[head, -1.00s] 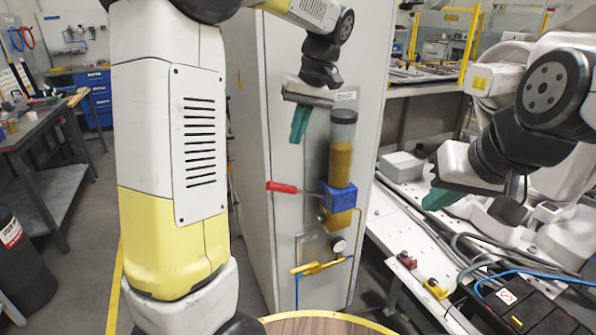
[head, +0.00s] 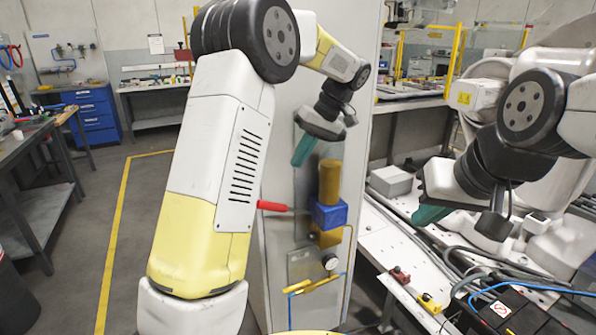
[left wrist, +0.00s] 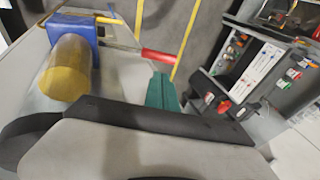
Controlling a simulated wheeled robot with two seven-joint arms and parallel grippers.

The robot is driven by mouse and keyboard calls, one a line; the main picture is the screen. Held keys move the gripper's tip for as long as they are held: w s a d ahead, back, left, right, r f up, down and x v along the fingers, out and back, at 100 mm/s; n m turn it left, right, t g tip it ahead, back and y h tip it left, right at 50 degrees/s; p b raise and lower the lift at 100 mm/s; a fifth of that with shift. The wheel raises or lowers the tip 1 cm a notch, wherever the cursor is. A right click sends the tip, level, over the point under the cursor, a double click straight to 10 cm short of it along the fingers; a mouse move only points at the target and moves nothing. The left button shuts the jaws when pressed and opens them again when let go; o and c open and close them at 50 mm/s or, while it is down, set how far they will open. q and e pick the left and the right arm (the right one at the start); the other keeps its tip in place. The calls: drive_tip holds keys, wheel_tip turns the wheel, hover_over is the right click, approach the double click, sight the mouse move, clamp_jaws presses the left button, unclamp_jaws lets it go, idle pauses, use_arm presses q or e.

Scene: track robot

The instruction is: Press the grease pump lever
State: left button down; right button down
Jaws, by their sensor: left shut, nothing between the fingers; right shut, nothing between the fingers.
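The grease pump is mounted on a grey cabinet side in the head view, with a blue block (head: 329,214) and an amber grease cylinder (head: 330,180) above it. Its lever has a red handle (head: 272,206) pointing left. My left gripper (head: 302,152), with green fingers, is shut and empty above the lever, apart from it. In the left wrist view the red handle (left wrist: 161,56) is just beyond the green fingertips (left wrist: 160,80), and the blue block (left wrist: 75,32) is at the upper left. My right gripper (head: 430,215) is shut and empty over the white bench at right.
A pressure gauge (head: 330,262) and a yellow valve (head: 312,285) sit below the pump. The white bench (head: 385,240) at right carries cables, a grey box (head: 391,181) and small red and yellow parts. Floor left of the cabinet is open.

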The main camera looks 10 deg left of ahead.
sight(278, 206)
use_arm(q)
drive_tip(key=x, duration=1.2)
drive_tip(key=shift+s+a+f, duration=0.1)
drive_tip(key=shift+a+f, duration=0.05)
drive_tip(key=shift+f, duration=0.2)
